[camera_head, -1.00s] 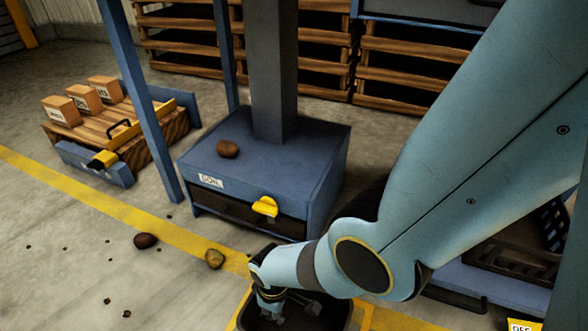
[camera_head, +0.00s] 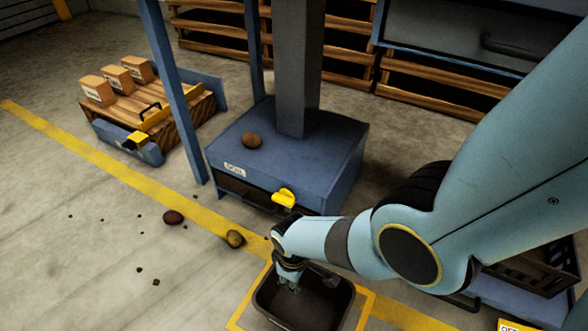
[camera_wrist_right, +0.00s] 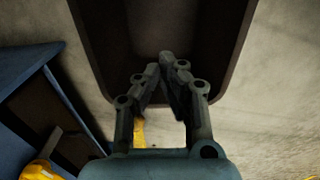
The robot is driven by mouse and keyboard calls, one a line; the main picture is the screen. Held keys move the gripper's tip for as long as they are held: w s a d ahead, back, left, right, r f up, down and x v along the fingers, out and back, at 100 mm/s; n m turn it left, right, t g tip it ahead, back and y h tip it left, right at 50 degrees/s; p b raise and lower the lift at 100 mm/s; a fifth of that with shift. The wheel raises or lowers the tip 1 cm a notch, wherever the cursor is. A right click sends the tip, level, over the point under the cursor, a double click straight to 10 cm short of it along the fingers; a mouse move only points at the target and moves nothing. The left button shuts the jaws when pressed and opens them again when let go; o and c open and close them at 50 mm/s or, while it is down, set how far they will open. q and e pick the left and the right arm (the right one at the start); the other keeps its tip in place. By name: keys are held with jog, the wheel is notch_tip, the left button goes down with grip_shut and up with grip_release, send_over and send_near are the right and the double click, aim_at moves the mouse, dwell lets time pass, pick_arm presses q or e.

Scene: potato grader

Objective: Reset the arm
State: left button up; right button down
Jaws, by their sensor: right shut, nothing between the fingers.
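My right arm comes in from the right in the head view. Its gripper (camera_head: 290,286) points down at the left part of a dark open bin (camera_head: 345,302) on the floor. In the right wrist view the gripper (camera_wrist_right: 166,58) has its fingertips together with nothing between them, over the same bin (camera_wrist_right: 88,45). The bin's inside looks dark and empty where I can see it. My left gripper is not in view.
A blue machine base (camera_head: 340,165) labelled SOIL has a yellow handle (camera_head: 284,198) and a potato (camera_head: 252,140) on top. Two potatoes (camera_head: 173,217) (camera_head: 235,239) lie on the floor near the yellow line. A pallet (camera_head: 180,122) with several boxes stands at left. A black crate (camera_head: 540,262) is at right.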

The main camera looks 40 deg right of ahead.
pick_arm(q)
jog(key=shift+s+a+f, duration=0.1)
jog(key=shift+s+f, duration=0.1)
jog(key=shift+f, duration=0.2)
